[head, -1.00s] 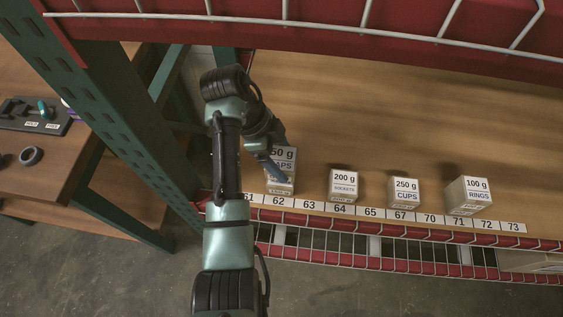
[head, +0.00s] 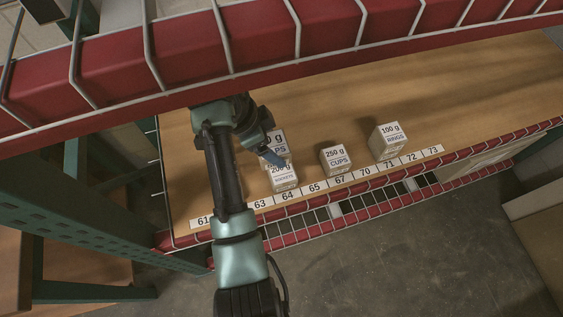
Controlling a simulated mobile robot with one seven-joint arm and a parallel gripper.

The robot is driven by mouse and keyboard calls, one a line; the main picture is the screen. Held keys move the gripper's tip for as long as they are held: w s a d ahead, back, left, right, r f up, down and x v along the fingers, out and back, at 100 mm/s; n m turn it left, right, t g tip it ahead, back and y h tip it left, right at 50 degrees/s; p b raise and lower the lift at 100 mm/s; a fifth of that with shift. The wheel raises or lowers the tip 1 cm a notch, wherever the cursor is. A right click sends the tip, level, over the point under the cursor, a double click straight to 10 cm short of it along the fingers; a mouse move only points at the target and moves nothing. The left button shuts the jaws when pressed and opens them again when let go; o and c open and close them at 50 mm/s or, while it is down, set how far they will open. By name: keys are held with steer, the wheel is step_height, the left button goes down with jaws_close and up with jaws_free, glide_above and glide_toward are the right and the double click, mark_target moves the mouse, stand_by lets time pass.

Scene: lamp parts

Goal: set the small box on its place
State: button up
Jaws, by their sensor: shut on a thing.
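A white box (head: 279,143) with a partly hidden label ending in "0 g" and "PS" is at my gripper (head: 268,152). My gripper is shut on it, with one bluish finger showing across its front. The arm hides the box's left side. In the picture the held box is just behind and above the 200 g SOCKETS box (head: 284,179). I cannot tell whether they touch or how high the held box is. Number tags (head: 315,188) run along the shelf's front edge. Tags 61, 63, 64, 65 and on to 73 show; my arm covers the stretch between 61 and 63.
The 250 g CUPS box (head: 335,160) and 100 g RINGS box (head: 387,142) stand to the right on the wooden shelf (head: 450,90). A red beam with white wire (head: 320,45) crosses above. A green post (head: 70,235) stands at left. The shelf behind the boxes is clear.

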steer(key=shift+w+d+f, duration=0.1)
steer(key=shift+d+f, duration=0.15)
steer(key=shift+d, duration=0.3)
steer(key=shift+d+f, duration=0.2)
steer(key=shift+d, duration=0.3)
glide_above(289, 170)
steer(key=a, duration=0.2)
steer(key=f, duration=0.4)
steer(key=shift+s+d+f, duration=0.15)
steer(key=shift+s+f, duration=0.1)
steer(key=shift+s, duration=0.1)
steer(key=shift+f, duration=2.3)
steer(key=shift+f+b, duration=0.1)
steer(key=shift+b, duration=0.2)
steer(key=o, duration=1.2)
steer(key=shift+c, duration=0.2)
steer(key=shift+r, duration=0.3)
steer(key=p+v, duration=0.1)
steer(key=v, duration=1)
steer(key=shift+a+r, duration=0.3)
